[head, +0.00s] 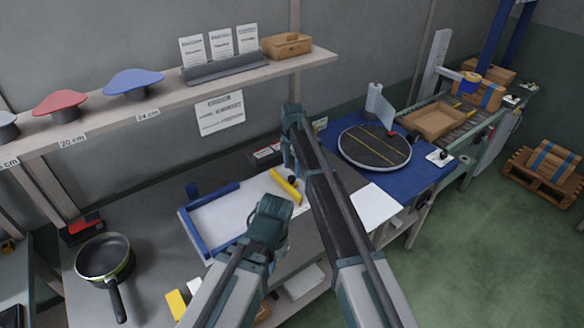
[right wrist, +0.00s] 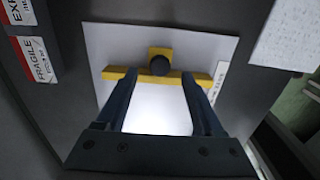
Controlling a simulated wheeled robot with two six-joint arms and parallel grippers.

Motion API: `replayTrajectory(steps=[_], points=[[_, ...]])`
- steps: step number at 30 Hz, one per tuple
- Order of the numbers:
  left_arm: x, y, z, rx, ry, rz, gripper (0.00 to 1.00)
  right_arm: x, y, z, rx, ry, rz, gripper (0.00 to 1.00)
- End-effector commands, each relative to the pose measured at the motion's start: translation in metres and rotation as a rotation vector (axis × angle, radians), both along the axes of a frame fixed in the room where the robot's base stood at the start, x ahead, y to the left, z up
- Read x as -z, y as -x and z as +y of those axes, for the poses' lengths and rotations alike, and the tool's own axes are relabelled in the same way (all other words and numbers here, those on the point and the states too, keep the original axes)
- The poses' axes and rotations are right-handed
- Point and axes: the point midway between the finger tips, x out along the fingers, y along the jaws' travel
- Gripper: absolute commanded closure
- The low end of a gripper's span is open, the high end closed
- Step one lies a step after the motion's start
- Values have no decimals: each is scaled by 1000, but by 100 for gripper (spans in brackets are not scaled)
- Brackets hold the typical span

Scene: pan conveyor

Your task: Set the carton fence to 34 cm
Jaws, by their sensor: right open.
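The carton fence is a yellow bar (head: 287,186) on the white board (head: 228,213), which has blue rails on its left side. In the right wrist view, the yellow fence (right wrist: 117,73) lies across the board, with a black knob (right wrist: 160,65) at its middle. My right gripper (right wrist: 159,82) is open over the fence, its two fingers spread on either side of the knob. In the head view the right gripper (head: 291,168) is just above the bar, partly hidden by my arm.
A pan (head: 104,258) lies at the left. A round turntable (head: 374,147) stands on a blue mat at the right, with a cardboard box (head: 433,119) on the conveyor beyond. A shelf (head: 170,101) with coloured pan protectors runs along the wall. A white sheet (head: 377,205) lies right of my right arm.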

Motion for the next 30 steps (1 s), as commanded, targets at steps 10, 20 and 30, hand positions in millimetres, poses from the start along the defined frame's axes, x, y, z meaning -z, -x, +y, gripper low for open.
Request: replayTrajectory(steps=[10,20,30], points=[[-62,0,0,0,0,0,100,-62,0,0,0,0,0,30],[-100,0,0,2,0,0,100,-100,0,0,0,0,0,30],[-101,0,0,2,0,0,100,-101,0,0,0,0,0,30]])
